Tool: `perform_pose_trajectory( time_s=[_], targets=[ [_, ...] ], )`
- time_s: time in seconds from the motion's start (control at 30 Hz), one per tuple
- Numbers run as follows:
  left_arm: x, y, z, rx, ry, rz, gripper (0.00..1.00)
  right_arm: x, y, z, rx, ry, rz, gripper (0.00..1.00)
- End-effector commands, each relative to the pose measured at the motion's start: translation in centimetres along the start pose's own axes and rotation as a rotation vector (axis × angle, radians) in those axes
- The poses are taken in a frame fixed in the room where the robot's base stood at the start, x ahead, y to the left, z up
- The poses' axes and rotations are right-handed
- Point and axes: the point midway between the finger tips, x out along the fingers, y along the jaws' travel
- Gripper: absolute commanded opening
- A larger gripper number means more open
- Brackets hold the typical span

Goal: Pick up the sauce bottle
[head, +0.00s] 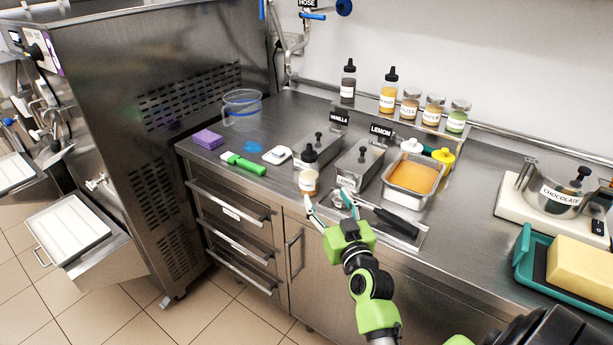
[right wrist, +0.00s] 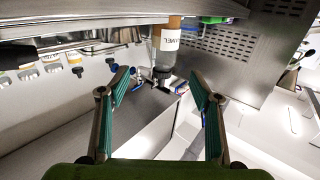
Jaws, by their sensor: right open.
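A sauce bottle (head: 309,181) with a black cap, tan contents and a white label stands upright near the counter's front edge. In the right wrist view the bottle (right wrist: 170,40) appears upside down, its label partly reading "MEL", ahead of the fingertips. My right gripper (head: 327,197) is open, just in front of and slightly right of the bottle. In the right wrist view the gripper's two teal-padded fingers (right wrist: 160,76) are spread wide with nothing between them. My left gripper is not in view.
Metal bins labelled vanilla (head: 318,152) and lemon (head: 360,165) stand behind the bottle. A pan of orange contents (head: 390,185) and a black-handled tool (head: 390,220) are to the right. A green-handled tool (head: 243,164) and white scale-like box (head: 277,155) lie left.

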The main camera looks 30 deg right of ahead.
Motion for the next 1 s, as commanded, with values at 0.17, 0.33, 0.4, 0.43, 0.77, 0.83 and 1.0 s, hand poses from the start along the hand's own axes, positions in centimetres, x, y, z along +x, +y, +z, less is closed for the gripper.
perform_pose_trajectory(
  time_s=[0.17,0.33,0.4,0.43,0.77,0.83,1.0],
  targets=[
    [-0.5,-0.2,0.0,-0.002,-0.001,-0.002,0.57,2.7,0.0,-0.4,0.001,0.006,0.002,0.58],
    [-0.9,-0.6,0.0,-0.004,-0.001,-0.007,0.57,5.9,0.0,-0.3,0.001,0.004,0.001,0.58],
    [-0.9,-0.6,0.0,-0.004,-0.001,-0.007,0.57,6.9,0.0,-0.2,-0.001,0.003,0.0,0.58],
    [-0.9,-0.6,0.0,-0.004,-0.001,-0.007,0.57,7.2,0.0,-0.2,0.0,0.003,0.001,0.58],
    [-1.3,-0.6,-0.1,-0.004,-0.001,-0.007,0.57,9.4,-0.2,-0.1,0.0,0.002,0.0,0.58],
    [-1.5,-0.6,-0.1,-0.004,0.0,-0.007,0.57,10.3,-0.4,-0.1,0.001,0.002,0.0,0.58],
    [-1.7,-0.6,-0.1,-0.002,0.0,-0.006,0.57,12.4,-0.6,0.1,-0.001,0.002,0.0,0.58]
  ],
)
